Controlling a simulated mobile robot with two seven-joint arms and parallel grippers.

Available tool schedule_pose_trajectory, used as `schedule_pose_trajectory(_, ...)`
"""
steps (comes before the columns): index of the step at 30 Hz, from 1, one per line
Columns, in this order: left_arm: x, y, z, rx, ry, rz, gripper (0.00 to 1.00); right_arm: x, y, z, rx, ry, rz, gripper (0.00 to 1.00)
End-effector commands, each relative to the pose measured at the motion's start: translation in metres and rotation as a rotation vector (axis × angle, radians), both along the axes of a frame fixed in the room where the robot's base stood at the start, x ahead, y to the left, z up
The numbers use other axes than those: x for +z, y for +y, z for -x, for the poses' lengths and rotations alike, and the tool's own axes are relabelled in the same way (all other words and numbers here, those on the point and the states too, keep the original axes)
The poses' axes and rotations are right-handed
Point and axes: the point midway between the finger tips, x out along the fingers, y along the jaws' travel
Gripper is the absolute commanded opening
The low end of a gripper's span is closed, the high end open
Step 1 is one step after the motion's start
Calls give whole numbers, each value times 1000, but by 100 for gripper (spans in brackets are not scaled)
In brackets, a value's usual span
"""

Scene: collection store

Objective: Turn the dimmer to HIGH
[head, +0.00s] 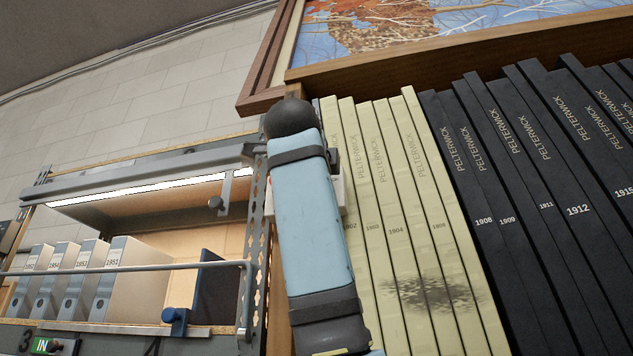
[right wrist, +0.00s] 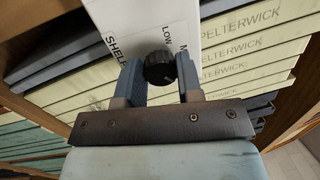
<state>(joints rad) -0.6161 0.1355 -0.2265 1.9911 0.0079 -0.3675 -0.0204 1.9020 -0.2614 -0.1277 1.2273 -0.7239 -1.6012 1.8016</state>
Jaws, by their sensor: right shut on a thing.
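The dimmer is a white plate (right wrist: 128,18) with a black round knob (right wrist: 159,69) in the right wrist view. The lettering LOW shows above the knob, with the start of a word in M beside it and "SHEL" at the left. HIGH is not visible. My right gripper (right wrist: 158,66) has its two blue-grey fingers on either side of the knob, shut on it. The knob's pointer is too small to read. In the head view my right arm hides the knob, and only a sliver of the white plate (head: 337,189) shows beside it. My left gripper is not in view.
Cream volumes (head: 408,200) and black volumes (head: 530,190) stand close to the right of my arm. A framed picture (head: 470,22) is above. At the left, a shelf with grey box files (head: 130,285) has a lit strip light (head: 140,190) and a metal rail (head: 130,268).

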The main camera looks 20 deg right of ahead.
Motion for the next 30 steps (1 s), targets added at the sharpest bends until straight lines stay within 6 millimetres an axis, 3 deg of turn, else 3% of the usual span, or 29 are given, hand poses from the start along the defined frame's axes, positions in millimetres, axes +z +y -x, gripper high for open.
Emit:
schedule_pose_trajectory(9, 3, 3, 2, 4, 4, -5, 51, 0, 1, 0, 0, -66, -99, 10)
schedule_pose_trajectory(25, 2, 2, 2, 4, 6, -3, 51, -1, 0, 0, 0, -78, -117, 10)
schedule_pose_trajectory(26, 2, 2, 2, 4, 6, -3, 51, -1, 0, 0, 0, -78, -117, 36)
schedule_pose_trajectory(29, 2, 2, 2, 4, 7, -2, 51, -1, 1, 0, 0, -78, -117, 59)
schedule_pose_trajectory(30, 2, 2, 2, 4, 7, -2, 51, -1, 0, 0, 0, -78, -117, 59)
